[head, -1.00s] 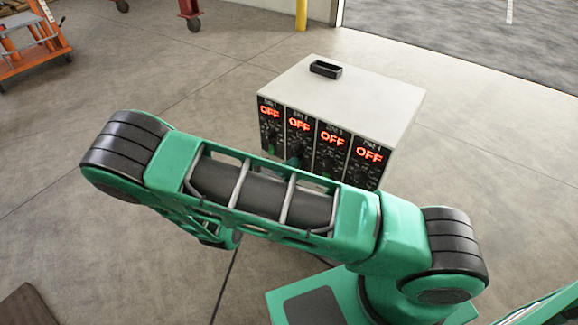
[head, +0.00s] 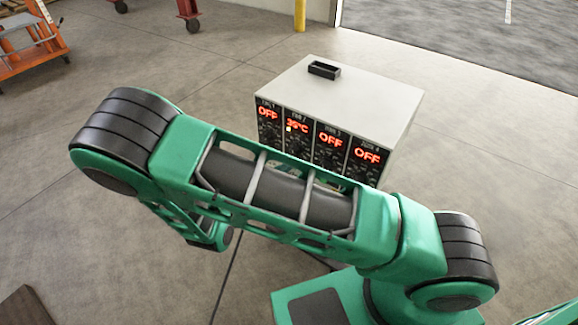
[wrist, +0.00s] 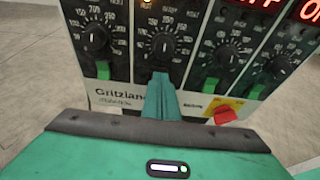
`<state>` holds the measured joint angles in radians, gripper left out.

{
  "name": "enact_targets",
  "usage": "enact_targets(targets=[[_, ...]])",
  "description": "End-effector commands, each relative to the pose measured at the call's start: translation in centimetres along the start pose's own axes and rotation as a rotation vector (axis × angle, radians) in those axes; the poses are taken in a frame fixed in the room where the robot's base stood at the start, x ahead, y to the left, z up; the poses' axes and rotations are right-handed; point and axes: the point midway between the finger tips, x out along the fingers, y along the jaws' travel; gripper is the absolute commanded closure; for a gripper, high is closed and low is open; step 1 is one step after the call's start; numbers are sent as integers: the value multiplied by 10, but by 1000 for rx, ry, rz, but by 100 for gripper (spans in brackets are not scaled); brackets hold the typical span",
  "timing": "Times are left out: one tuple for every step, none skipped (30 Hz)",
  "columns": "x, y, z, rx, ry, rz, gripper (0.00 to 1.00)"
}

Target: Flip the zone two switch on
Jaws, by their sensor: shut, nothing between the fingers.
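The white controller box (head: 365,95) has four-sided casing with zone panels side by side on its front. The zone two display (head: 298,125) shows a red temperature reading, and a small yellow light (head: 289,129) glows below it. The other displays read OFF. In the wrist view, the zone two dial (wrist: 157,40) is above my gripper (wrist: 161,80), which is shut and empty. Its fingertips are at the lower part of the zone two panel and hide that switch. I cannot tell whether they touch it.
Green switches sit on the neighbouring panels, left (wrist: 103,70) and right (wrist: 209,86), close to my fingers. A red switch (wrist: 226,116) is at lower right. A black tray (head: 324,70) is on the box top. Open floor surrounds the box.

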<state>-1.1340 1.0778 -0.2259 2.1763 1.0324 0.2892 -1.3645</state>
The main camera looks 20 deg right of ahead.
Motion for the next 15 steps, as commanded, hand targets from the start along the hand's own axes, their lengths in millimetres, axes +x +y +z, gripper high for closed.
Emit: enact_targets(targets=[[-12,2,3,1,2,5,100],[-18,1,6,2,2,5,100],[-26,0,9,3,1,3,100],[-31,0,12,3,1,3,100],[-36,-1,14,3,0,0,100],[-43,-1,17,3,1,-1,100],[-48,-2,19,3,1,-2,100],[-53,-2,20,3,1,-3,100],[-58,-2,23,4,1,-4,100],[-63,-3,25,4,1,-6,100],[-67,-3,26,4,1,-6,100],[-72,-3,28,4,0,-5,100],[-76,-3,29,4,0,-5,100],[-78,-3,31,4,0,-7,100],[-81,-3,32,3,0,-8,100]])
